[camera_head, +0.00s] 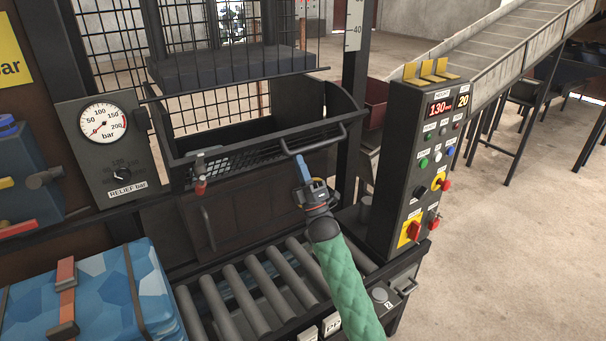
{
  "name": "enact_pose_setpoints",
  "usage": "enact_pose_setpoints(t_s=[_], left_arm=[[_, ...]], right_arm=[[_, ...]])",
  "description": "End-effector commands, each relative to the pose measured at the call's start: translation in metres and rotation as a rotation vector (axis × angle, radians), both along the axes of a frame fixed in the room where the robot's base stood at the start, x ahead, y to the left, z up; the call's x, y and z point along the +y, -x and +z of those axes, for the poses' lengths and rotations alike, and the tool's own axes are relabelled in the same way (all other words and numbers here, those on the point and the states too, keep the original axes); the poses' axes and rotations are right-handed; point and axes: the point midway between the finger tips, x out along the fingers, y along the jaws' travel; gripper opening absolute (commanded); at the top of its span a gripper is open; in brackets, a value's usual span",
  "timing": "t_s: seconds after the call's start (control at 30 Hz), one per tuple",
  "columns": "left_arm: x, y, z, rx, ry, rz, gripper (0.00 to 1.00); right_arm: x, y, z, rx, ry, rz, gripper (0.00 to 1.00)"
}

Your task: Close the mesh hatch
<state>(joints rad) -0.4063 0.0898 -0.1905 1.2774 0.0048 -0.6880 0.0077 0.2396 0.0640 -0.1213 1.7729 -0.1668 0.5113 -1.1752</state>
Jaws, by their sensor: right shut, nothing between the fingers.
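A dark panel with mesh in its front (240,158) leans out from the machine below the opening; I take it as the mesh hatch. It has dark side cheeks, and a gap shows behind its upper edge. A black bar handle (318,143) sticks out from its right part. My right gripper (301,164) is shut and empty, its blue tip pointing up just below the left end of the handle. Whether it touches the handle or the panel I cannot tell. My left gripper is not in view.
A wire guard (180,30) and a dark block (235,68) stand above the opening. A control box (415,160) stands to the right, a gauge panel (110,145) to the left. Rollers (240,295) and a blue strapped bale (95,300) lie below.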

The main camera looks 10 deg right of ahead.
Motion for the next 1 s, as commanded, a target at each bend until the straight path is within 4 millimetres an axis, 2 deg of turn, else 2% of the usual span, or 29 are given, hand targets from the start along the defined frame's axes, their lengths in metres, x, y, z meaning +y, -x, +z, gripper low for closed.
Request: enact_pose_setpoints(t_s=[0.03, 0.2, 0.37, 0.47, 0.7, 1.0], left_arm=[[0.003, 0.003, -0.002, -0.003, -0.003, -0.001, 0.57], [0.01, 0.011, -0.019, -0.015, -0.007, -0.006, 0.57], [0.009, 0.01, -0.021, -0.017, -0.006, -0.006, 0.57], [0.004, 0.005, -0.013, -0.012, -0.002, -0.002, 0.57], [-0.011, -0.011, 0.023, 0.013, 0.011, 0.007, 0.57], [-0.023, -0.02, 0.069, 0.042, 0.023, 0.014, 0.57]], right_arm=[[0.0, -0.002, 0.013, 0.019, 0.01, 0.0, 0.0], [0.006, -0.015, 0.035, 0.107, 0.042, 0.0, 0.0], [0.012, -0.032, 0.055, 0.101, 0.038, 0.0, 0.0], [0.017, -0.045, 0.07, 0.099, 0.037, 0.001, 0.0], [0.029, -0.079, 0.101, 0.098, 0.037, 0.0, 0.0], [0.041, -0.111, 0.121, 0.102, 0.037, 0.002, 0.0]])
